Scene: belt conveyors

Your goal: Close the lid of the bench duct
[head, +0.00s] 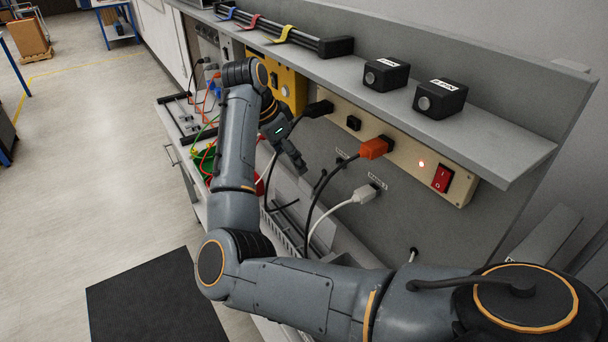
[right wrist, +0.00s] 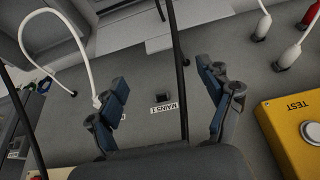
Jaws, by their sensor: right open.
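The bench duct (head: 283,238) is a light slotted channel along the foot of the grey back panel in the head view, partly hidden by my right arm. Black and white cables run down toward it. A plain grey strip (head: 284,184) lies beside it, below my gripper; I cannot tell surely if it is the lid. My right gripper (head: 291,150) is above the duct, in front of the panel. In the right wrist view its blue-padded fingers (right wrist: 165,85) are spread and empty, facing the panel, with a black cable in the background between them. My left gripper is not in view.
A cream power strip (head: 400,148) carries an orange plug (head: 375,148) and a red switch (head: 442,178). A white plug (head: 366,193) sits in the panel below. Two black boxes (head: 386,74) stand on the shelf. A yellow test box (right wrist: 293,132) is at right in the wrist view.

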